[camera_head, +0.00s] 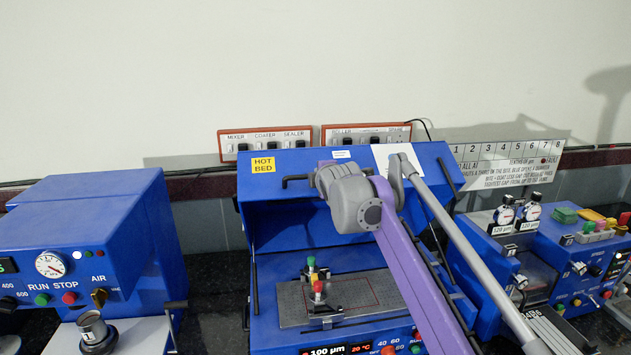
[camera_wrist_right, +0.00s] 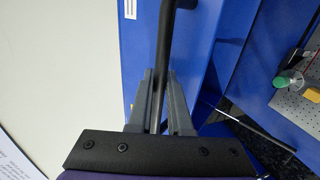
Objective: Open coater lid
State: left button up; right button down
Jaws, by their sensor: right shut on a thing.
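The blue coater with the yellow HOT BED label stands in the middle of the head view. Its lid (camera_head: 262,205) is raised, so the grey perforated bed (camera_head: 291,303) under it shows. A black bar handle (camera_head: 294,179) runs along the lid. My right arm comes in from the bottom right and its wrist covers part of the lid and handle. In the right wrist view, my right gripper (camera_wrist_right: 158,88) is shut on the black handle (camera_wrist_right: 165,38), with a finger on each side. My left gripper is not in view.
A blue machine with a gauge (camera_head: 50,264) stands at the left, and dial gauges (camera_head: 504,215) and coloured blocks (camera_head: 564,215) at the right. Red-framed switch panels (camera_head: 264,142) are behind the lid. A small red-and-green-knobbed fixture (camera_head: 319,290) sits on the bed.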

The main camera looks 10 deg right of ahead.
jog(key=shift+w, duration=0.2)
dwell(0.3)
jog(key=c, duration=0.8)
grip_release()
jog(key=shift+c, duration=0.2)
jog(key=shift+s, duration=0.1)
jog(key=shift+s+r, duration=0.2)
jog(key=shift+s, duration=0.25)
jog(key=b+v, duration=0.1)
jog(key=v, duration=0.9)
jog(key=shift+w, duration=0.1)
